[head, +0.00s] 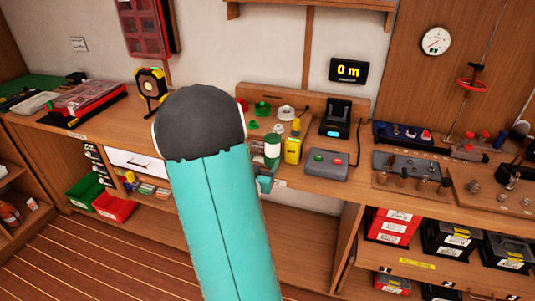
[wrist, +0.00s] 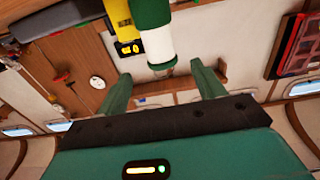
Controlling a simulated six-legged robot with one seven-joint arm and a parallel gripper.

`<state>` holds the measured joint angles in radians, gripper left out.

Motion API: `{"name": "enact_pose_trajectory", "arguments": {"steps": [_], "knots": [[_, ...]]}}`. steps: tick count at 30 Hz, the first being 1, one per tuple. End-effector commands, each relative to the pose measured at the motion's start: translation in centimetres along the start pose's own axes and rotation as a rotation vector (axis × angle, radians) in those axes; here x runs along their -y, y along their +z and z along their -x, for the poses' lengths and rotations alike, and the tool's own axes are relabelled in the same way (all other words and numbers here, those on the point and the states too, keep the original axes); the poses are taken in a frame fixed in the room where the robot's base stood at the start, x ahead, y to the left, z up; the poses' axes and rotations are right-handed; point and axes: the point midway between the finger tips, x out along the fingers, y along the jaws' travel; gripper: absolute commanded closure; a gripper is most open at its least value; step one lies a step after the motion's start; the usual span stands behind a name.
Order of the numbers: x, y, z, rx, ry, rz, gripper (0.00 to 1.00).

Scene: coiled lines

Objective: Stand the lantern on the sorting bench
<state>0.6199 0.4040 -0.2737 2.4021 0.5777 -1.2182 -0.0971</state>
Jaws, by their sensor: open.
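A black and yellow lamp-like object (head: 151,86) stands upright on the long wooden bench (head: 45,129), left of my arm in the head view; it looks like the lantern, but I cannot be sure. My gripper (wrist: 162,73) is open in the wrist view, with nothing visibly held. A green and white cylinder (wrist: 156,42) and a yellow object (wrist: 122,25) show beyond the fingertips. The green and white cylinder (head: 272,150) and a yellow bottle (head: 293,147) stand on the bench in the head view. My arm hides most of the gripper there.
Red trays (head: 88,98) lie at the bench's left. A grey box with buttons (head: 326,164) and a black device (head: 335,118) stand right of the bottles. Tools crowd the right end. Bins (head: 115,206) sit below. The wooden floor at lower left is clear.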

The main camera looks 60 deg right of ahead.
Motion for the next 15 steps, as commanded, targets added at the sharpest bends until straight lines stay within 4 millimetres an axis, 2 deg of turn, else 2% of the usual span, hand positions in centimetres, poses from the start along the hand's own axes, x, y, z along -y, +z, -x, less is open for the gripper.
{"name": "enact_pose_trajectory", "arguments": {"steps": [4,11,13,15], "knots": [[0.0,0.0,1.5,-0.001,-0.001,0.0,0.32],[0.0,0.0,1.7,0.0,0.0,0.0,0.32],[0.4,-0.1,1.8,0.006,-0.011,-0.005,0.32],[1.7,-0.4,2.2,0.033,-0.046,-0.023,0.32]]}}
